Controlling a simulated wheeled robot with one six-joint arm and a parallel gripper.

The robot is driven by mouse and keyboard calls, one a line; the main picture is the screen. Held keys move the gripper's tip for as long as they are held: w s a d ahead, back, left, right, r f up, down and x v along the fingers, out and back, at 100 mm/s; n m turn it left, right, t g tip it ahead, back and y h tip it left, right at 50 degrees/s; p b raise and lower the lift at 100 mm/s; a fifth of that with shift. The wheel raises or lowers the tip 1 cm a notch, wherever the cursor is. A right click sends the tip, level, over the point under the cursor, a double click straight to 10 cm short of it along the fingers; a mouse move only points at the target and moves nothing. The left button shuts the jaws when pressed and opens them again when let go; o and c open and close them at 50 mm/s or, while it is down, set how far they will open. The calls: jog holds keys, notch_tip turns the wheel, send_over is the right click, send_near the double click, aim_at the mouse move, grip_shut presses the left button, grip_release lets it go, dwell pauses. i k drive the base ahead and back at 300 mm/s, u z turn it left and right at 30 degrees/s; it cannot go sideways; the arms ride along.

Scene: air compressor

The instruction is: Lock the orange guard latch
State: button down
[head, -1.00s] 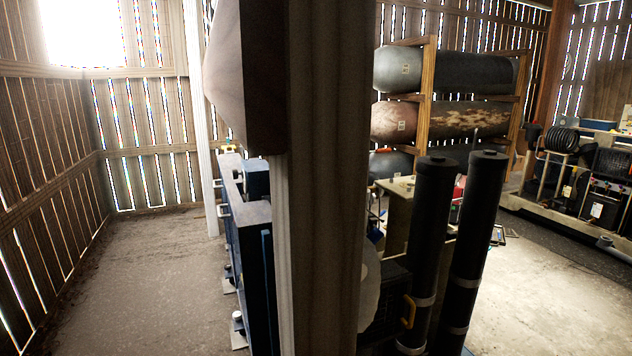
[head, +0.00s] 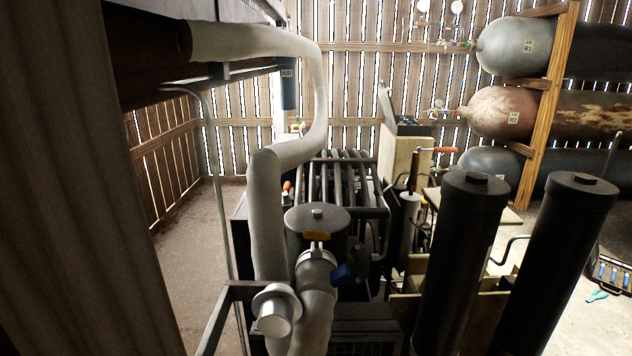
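I cannot single out the orange guard latch for certain. A small orange piece (head: 316,236) sits on the pipe fitting in front of a dark round canister (head: 317,217). An orange-red handle (head: 446,149) shows by a pale box farther back, and a small orange-red spot (head: 287,187) shows beside the large pipe. Whether any of these is the latch, or is locked, I cannot tell. My gripper is not in view.
Two tall black cylinders (head: 463,262) (head: 556,265) stand close at the right. A thick grey pipe (head: 268,215) and dark machinery fill the middle. Tanks (head: 505,45) lie on a wooden rack (head: 556,90). Floor (head: 190,265) shows at left, and a dark post (head: 50,180) blocks the left edge.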

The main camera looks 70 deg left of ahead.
aim_at(287, 186)
jog(key=u, duration=1.4)
